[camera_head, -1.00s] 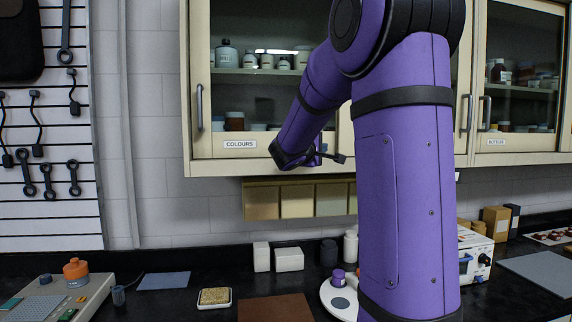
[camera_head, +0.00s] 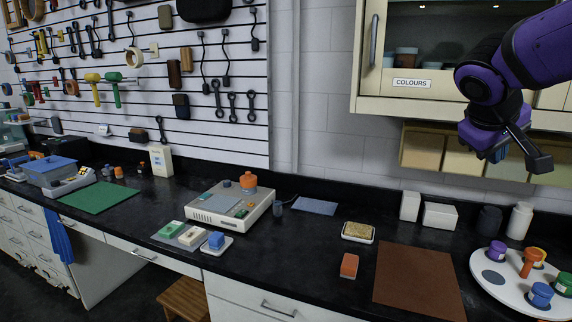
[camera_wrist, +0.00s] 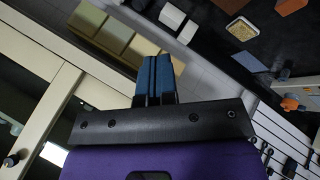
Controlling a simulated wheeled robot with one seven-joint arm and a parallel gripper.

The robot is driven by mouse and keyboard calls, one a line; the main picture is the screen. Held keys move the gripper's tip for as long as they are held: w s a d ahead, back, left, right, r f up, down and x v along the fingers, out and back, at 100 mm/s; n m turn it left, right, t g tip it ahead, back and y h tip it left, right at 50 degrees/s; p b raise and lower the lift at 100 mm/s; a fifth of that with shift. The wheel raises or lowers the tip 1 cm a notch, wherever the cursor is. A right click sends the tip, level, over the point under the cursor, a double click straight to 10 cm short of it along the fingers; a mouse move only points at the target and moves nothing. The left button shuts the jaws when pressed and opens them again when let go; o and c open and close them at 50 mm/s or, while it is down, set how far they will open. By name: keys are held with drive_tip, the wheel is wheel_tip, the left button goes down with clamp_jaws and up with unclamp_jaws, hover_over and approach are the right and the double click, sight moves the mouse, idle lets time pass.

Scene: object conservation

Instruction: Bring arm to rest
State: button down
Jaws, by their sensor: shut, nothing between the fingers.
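My gripper (camera_head: 497,155) is at the upper right of the head view, in front of the wall cabinet and above the counter. Its blue fingers are together with nothing between them. In the wrist view the shut fingers (camera_wrist: 154,76) show at the middle. They are clear of the counter and hold no object. My purple arm comes in from the right edge of the head view.
The cabinet (camera_head: 428,98) labelled COLOURS is close behind my gripper. Below are a round white tray (camera_head: 490,278) with several coloured pots, a brown mat (camera_head: 415,280) and an orange block (camera_head: 349,265). Black counter around the device (camera_head: 230,206) is partly free.

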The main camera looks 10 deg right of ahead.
drive_tip(key=s+a+f+t+y, duration=0.1)
drive_tip(key=s+a+f+y, duration=0.1)
drive_tip(key=a, duration=0.6)
drive_tip(key=s+a+f+y, duration=0.2)
drive_tip(key=s+a+y, duration=0.3)
drive_tip(key=a, duration=0.3)
drive_tip(key=shift+s+a+f+n+t, duration=0.3)
drive_tip(key=shift+s+a+n+t, duration=0.1)
drive_tip(key=shift+s, duration=0.25)
